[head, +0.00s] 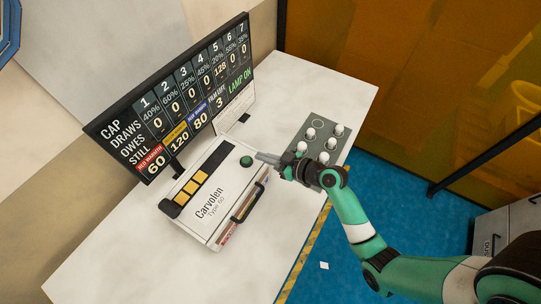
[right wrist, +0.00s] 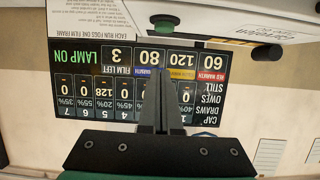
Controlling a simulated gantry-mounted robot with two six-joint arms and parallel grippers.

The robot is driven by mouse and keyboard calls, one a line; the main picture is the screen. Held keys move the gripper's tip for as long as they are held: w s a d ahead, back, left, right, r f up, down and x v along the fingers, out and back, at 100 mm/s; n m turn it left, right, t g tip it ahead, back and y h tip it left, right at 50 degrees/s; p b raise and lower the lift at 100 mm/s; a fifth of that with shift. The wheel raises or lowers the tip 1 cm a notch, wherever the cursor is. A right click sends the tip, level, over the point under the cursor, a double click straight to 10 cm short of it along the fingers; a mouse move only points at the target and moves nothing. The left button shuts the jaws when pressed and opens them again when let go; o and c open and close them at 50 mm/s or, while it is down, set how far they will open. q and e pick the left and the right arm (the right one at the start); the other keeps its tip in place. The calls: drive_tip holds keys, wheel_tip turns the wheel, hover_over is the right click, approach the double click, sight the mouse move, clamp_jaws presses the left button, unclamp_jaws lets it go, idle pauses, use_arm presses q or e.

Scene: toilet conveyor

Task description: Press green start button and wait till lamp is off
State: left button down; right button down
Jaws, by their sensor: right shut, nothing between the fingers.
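The green start button (head: 246,161) sits at the upper right corner of the white Carvolen machine (head: 228,207). In the right wrist view the green button (right wrist: 165,22) shows at the top, upside down. My right gripper (head: 262,157) is shut and empty, its fingertips close beside the button on its right; I cannot tell if they touch. In the right wrist view the closed fingers (right wrist: 160,75) point toward the button. The display screen (head: 172,97) reads "LAMP ON" in green, with "FILM LEFT 3". My left gripper is not in view.
A grey tray (head: 318,123) with several white knobs lies right of the machine, under and behind my right gripper. A black handle (head: 249,203) runs along the machine's right side. The white table (head: 290,75) is clear at its far end and front left.

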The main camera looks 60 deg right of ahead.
drive_tip(key=v, duration=0.2)
drive_tip(key=shift+s+d+r, duration=0.1)
drive_tip(key=shift+s+r, duration=0.1)
drive_tip(key=shift+s, duration=0.05)
idle(6.7)
